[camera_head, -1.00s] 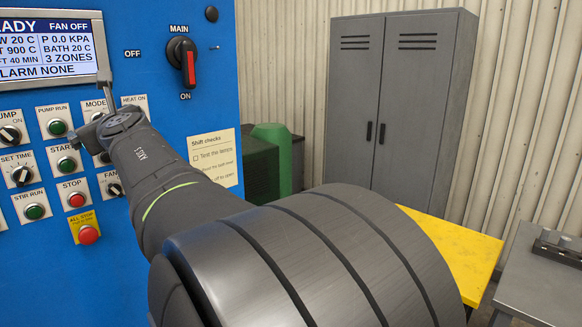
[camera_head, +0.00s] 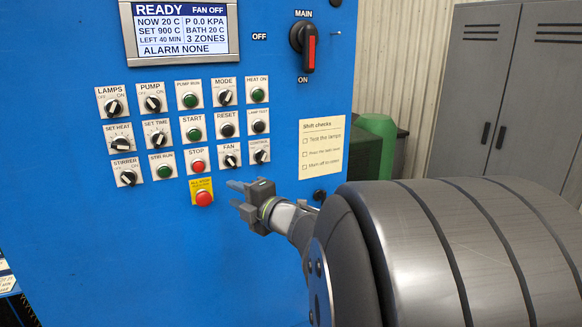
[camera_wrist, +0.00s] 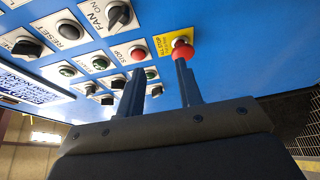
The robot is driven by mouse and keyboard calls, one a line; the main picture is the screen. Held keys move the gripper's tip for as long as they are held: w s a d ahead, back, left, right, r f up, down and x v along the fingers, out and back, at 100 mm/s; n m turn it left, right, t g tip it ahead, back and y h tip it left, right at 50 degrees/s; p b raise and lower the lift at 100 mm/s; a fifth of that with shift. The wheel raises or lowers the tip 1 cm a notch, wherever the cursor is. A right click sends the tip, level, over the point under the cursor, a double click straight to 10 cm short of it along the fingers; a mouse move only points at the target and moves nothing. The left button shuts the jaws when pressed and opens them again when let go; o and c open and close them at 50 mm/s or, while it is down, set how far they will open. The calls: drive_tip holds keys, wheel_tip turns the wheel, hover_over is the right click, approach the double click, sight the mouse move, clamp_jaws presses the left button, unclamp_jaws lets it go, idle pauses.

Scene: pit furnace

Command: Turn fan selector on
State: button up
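The fan selector (camera_head: 230,160) is a black knob on a white plate marked FAN, in the lower row of the blue control panel. The screen (camera_head: 185,30) reads FAN OFF. I cannot clearly tell which mark the knob points at. My gripper (camera_head: 240,188) is just below and right of the selector, apart from it, with nothing held. The selector also shows at the top of the wrist view (camera_wrist: 118,15), off to the left of the fingers. In the wrist view the two fingers (camera_wrist: 158,88) are spread apart, with the panel visible between them.
The red stop button (camera_head: 198,166) is left of the selector, and the red all-stop button (camera_head: 203,198) sits below left, close to my fingertips. The control knob (camera_head: 261,157) is close on the right. A paper checklist (camera_head: 325,145) hangs further right.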

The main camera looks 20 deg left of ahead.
drive_tip(key=s+d+f+m+t+y, duration=0.2)
drive_tip(key=d+m+t, duration=0.2)
drive_tip(key=d+m, duration=0.7)
drive_tip(key=m+t, duration=0.1)
drive_tip(key=m, duration=0.2)
approach(233, 165)
drive_tip(key=x, duration=0.8)
drive_tip(key=shift+w+a+r, duration=0.1)
drive_tip(key=shift+w+a, duration=0.05)
drive_tip(key=shift+a, duration=0.1)
drive_tip(key=shift+c, duration=0.2)
clamp_jaws()
